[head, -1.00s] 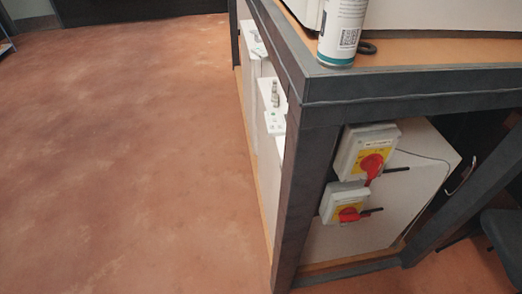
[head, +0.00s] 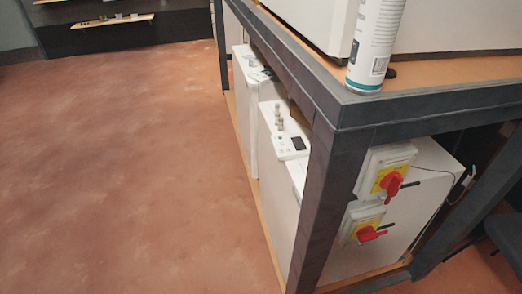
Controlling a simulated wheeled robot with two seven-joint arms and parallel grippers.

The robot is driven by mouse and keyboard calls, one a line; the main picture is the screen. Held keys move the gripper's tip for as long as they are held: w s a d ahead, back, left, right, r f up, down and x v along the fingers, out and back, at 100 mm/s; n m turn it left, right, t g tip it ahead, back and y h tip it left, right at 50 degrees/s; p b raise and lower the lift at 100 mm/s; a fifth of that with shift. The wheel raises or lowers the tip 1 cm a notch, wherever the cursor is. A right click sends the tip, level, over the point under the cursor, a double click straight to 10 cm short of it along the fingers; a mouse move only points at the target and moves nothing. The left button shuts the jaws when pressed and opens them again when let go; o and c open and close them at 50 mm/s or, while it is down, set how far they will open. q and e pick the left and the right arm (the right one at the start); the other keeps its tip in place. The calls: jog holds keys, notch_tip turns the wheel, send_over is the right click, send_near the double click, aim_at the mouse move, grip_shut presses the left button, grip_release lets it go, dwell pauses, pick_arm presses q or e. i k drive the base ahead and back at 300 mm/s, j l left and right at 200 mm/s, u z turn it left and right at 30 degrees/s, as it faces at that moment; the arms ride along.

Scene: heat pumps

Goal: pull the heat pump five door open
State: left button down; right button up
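White heat pump units stand in a row under a dark metal-framed bench in the head view. The nearer unit (head: 284,178) has pipe stubs and a small dark display on its top edge. Another white unit (head: 247,95) stands behind it. I cannot tell which of them is heat pump five, and no door is seen standing open. Neither of my grippers is in view.
The dark bench frame (head: 326,190) has a corner post close by. Two red and yellow switches (head: 388,180) sit on its end side. A spray can (head: 375,45) stands on the bench top. The reddish floor (head: 110,170) at left is clear.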

aim_at(279, 200)
jog(key=i+j+u, duration=0.3)
jog(key=i, duration=0.2)
jog(key=i+j+u, duration=0.2)
jog(key=i+u, duration=0.15)
jog(key=i, duration=0.15)
jog(key=i+u, duration=0.3)
jog(key=i, duration=0.25)
jog(key=i+j+z, duration=0.1)
jog(key=i+z, duration=0.15)
jog(key=i, duration=0.2)
jog(key=i+j+z, duration=0.25)
jog(key=i, duration=0.2)
jog(key=i+j+z, duration=0.25)
jog(key=i, duration=0.2)
